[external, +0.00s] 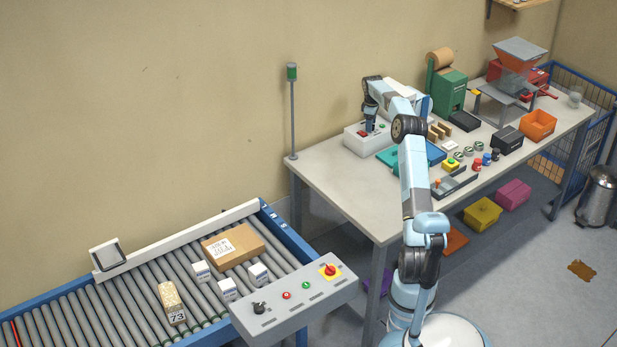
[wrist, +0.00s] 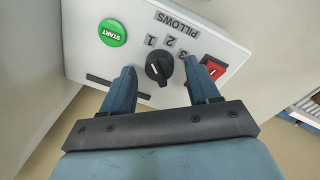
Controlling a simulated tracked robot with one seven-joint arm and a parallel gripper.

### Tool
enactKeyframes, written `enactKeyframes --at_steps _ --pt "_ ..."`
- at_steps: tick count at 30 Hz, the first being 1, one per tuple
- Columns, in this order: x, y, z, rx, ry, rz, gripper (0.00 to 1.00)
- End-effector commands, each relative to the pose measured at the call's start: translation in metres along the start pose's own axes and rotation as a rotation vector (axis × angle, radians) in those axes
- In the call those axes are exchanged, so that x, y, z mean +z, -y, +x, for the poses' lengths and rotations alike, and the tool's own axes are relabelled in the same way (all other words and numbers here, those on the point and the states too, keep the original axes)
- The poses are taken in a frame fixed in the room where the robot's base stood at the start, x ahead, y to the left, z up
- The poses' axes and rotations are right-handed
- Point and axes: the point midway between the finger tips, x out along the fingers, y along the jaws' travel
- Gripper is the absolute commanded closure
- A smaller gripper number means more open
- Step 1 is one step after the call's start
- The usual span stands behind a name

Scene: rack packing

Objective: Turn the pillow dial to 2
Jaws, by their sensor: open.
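The pillow dial (wrist: 158,68) is a round black knob on a white panel (wrist: 86,50) marked PILLOWS. Numbers 1 (wrist: 150,40), 2 (wrist: 170,41) and 3 (wrist: 183,55) are printed around it. I cannot tell for sure which number the knob points at. My gripper (wrist: 159,72) is open, with one finger on each side of the dial; contact is not clear. In the external view my gripper (external: 370,121) points down over the white control box (external: 365,148) on the bench, and the dial is hidden there.
On the panel, a green START button (wrist: 112,32) is left of the dial and a red switch (wrist: 212,68) is close by my right finger. A teal tray (external: 388,158) lies beside the box. The bench's left end (external: 325,175) is clear.

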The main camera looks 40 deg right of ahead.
Motion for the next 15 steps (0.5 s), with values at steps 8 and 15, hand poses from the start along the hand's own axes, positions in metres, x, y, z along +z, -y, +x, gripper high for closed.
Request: enactKeyframes --at_steps 8,15 --pt "0.0000 0.0000 0.0063 0.000 0.000 0.000 0.40" --pt "0.0001 0.0000 0.0062 0.000 0.000 0.000 0.50"
